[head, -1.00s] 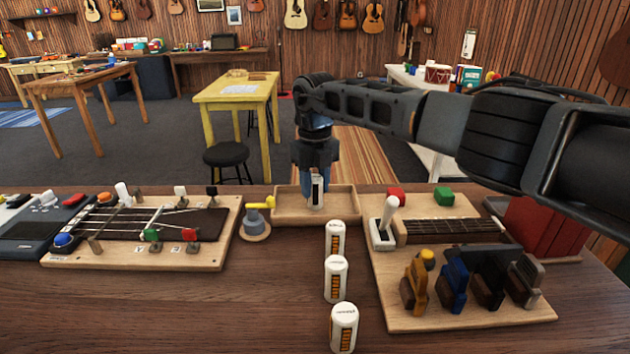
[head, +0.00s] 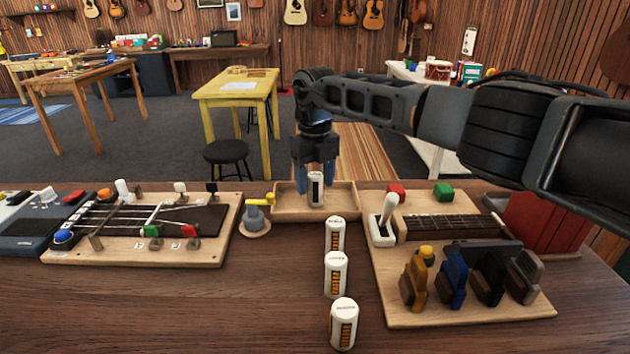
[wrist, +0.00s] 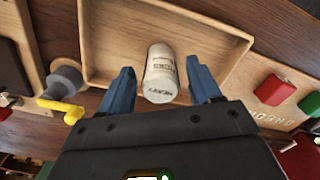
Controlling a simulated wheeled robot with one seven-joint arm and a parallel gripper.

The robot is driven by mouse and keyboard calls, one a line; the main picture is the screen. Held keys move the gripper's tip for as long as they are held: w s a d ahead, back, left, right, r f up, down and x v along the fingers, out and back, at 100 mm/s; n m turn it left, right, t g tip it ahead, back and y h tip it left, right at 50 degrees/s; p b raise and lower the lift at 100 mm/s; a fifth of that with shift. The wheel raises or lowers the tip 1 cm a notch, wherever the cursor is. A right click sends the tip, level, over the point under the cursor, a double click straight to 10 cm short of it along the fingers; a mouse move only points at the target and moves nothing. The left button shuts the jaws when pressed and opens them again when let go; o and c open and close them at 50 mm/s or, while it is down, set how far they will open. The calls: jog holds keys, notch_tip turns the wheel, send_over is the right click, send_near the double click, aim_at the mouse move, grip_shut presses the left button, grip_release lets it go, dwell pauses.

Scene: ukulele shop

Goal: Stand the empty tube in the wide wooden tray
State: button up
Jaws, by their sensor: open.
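A white tube with a dark, unlit window (head: 315,194) stands upright in the wide wooden tray (head: 345,212) at the back middle of the workbench. In the wrist view the white tube (wrist: 160,72) stands near the tray's front wall, and the tray's bare floor (wrist: 120,38) shows beside it. My gripper (head: 316,186) is open, pointing down, with one blue finger on each side of the tube. In the wrist view gaps show between the tube and both fingers of my gripper (wrist: 160,82). Three white tubes with orange bars (head: 335,236) (head: 336,275) (head: 343,324) stand in a row in front.
A yellow-and-grey peg stand (head: 256,222) is close to the tray's left. A wooden board (head: 470,315) with a white lever, coloured blocks and several clamps lies right. A stringed fretboard jig (head: 150,245) lies left. Bare benchtop lies at the front left.

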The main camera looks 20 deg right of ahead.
notch_tip(320, 180, up, 12)
jog(key=b, duration=0.2)
